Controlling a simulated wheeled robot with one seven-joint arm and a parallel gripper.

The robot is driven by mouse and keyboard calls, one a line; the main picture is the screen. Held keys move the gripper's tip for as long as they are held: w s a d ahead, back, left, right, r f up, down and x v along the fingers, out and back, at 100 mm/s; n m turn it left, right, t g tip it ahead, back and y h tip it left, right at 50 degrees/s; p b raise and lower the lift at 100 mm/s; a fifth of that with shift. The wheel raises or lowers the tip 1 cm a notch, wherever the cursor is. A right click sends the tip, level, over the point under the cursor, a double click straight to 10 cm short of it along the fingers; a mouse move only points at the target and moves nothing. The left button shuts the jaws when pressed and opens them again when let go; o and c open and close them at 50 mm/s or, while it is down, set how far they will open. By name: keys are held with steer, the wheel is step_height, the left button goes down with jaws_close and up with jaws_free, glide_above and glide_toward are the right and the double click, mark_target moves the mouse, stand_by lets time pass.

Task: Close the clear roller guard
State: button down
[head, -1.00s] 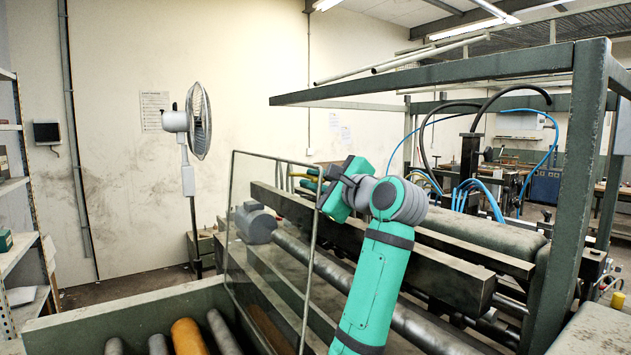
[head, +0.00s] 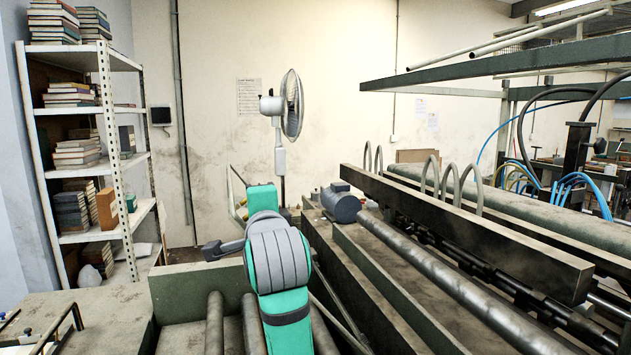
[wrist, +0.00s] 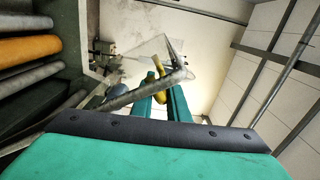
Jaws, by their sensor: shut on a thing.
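The clear roller guard (wrist: 150,50) shows in the wrist view as a thin see-through pane with a grey edge bar, beyond my fingers. In the head view only a thin part of its frame (head: 233,181) seems to show, left of the fan; my arm hides most of the rest. A yellow handle (wrist: 158,72) runs in between my two green fingers. My gripper (wrist: 164,90) is shut on this handle. In the head view my gripper (head: 246,198) is largely hidden behind my own wrist.
A grey-blue motor (head: 341,203) and long machine beams (head: 470,225) stand to the right. A shelf of books (head: 95,150) stands at left, and a fan (head: 284,110) stands behind.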

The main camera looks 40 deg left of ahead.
steer(key=s+a+f+n, duration=0.2)
steer(key=s+a+f, duration=0.1)
steer(key=s, duration=0.3)
steer(key=shift+s+a+f, duration=0.25)
steer(key=shift+s+f, duration=0.1)
steer(key=shift+f, duration=0.1)
steer(key=c, duration=1.9)
jaws_free()
steer(key=shift+o, duration=0.2)
steer(key=shift+w+d+f, duration=0.15)
steer(key=shift+w+d+f, duration=0.1)
steer(key=shift+w, duration=0.1)
steer(key=v, duration=1)
steer(key=shift+d, duration=0.3)
